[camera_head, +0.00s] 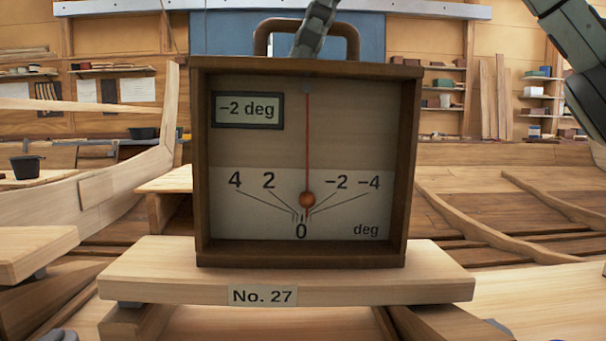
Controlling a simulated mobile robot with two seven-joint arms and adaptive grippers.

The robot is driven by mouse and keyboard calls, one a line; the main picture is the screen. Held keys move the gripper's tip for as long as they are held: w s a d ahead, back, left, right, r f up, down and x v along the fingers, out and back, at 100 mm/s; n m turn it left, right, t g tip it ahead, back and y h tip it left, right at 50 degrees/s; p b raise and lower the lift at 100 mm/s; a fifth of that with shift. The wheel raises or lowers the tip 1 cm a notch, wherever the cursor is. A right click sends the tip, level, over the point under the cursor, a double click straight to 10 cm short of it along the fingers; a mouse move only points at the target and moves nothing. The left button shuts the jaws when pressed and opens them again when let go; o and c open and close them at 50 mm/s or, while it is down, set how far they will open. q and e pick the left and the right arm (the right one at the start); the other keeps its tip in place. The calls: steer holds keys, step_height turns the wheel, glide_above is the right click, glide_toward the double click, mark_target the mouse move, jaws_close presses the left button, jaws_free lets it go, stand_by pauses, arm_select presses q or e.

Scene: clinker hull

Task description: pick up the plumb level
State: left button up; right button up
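The plumb level (230,155) is a dark-framed wooden box standing upright on a plank, with a brown loop handle on top. Its display reads "-2 deg". A red line with an orange bob hangs inside, the bob just right of the 0 mark. A grey gripper part, apparently of my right gripper (314,30), comes down from the top edge across the handle's top bar, its lower end close to the box top. Most of this gripper is out of frame, so its grip on the handle cannot be told. My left gripper is not identifiable.
The plank (385,290) bears a "No. 27" label (262,296) and rests on wooden supports. Curved hull timbers lie left and right. A dark bucket (26,167) stands at the left. Shelves (443,88) line the back wall. My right arm crosses the top right corner.

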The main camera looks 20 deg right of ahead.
mark_target(305, 141)
steer(key=shift+x, duration=1.2)
steer(key=shift+c, duration=0.4)
jaws_close()
